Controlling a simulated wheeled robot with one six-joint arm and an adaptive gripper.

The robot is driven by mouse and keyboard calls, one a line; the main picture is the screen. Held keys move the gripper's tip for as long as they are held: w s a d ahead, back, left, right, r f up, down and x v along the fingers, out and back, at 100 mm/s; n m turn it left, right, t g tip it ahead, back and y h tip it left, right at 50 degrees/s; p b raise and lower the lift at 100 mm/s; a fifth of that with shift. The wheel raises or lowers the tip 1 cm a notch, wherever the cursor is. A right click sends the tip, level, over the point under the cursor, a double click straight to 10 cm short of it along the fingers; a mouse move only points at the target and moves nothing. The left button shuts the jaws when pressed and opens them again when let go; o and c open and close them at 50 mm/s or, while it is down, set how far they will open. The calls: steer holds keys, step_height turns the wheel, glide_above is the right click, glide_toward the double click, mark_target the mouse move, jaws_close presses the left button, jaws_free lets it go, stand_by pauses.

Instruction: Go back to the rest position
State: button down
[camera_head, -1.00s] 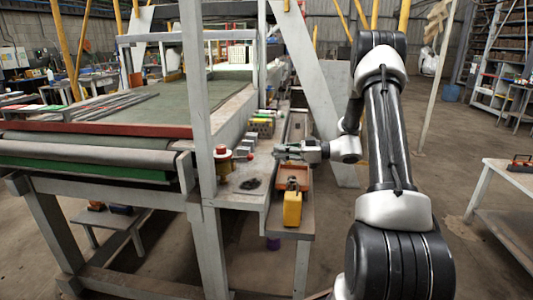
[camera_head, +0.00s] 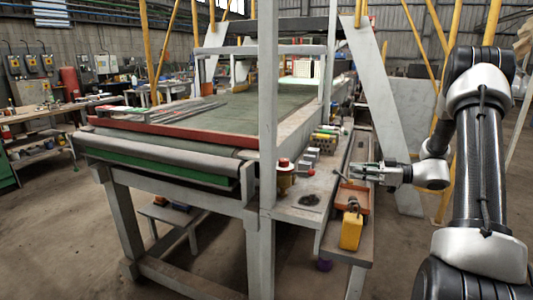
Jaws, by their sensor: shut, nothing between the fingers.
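My gripper (camera_head: 366,171) is on the right of the head view, at the end of my arm, which reaches in from the right edge. Its fingers point left, over the narrow side bench (camera_head: 334,238). The gripper is shut and holds nothing. An orange-brown tray (camera_head: 345,197) lies on the bench just below it.
A yellow container (camera_head: 351,231) stands at the front of the side bench. A red-topped jar (camera_head: 285,175) stands beside a grey upright post (camera_head: 267,150). The large conveyor table (camera_head: 200,140) fills the left middle. Bare floor (camera_head: 60,240) lies at the lower left.

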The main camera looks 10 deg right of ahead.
steer(key=s+a+r+m+g+h, duration=0.25)
steer(key=s+a+r, duration=0.2)
steer(key=s, duration=0.35)
steer(key=s+a+r+m+g+h, duration=0.1)
steer(key=s+a+r+g+h, duration=0.1)
steer(key=s+a+r+g, duration=0.35)
steer(key=s+d+r+m+t+h, duration=0.1)
steer(key=s+m+h, duration=0.3)
steer(key=s, duration=0.6)
steer(key=s+d+r+m+t+h, duration=0.1)
steer(key=s+d+m+t+h, duration=0.2)
steer(key=s, duration=0.6)
steer(key=shift+s+d+r+m+t+h, duration=0.35)
steer(key=shift+d+m+h, duration=0.55)
steer(key=shift+h, duration=0.75)
steer(key=shift+a, duration=0.1)
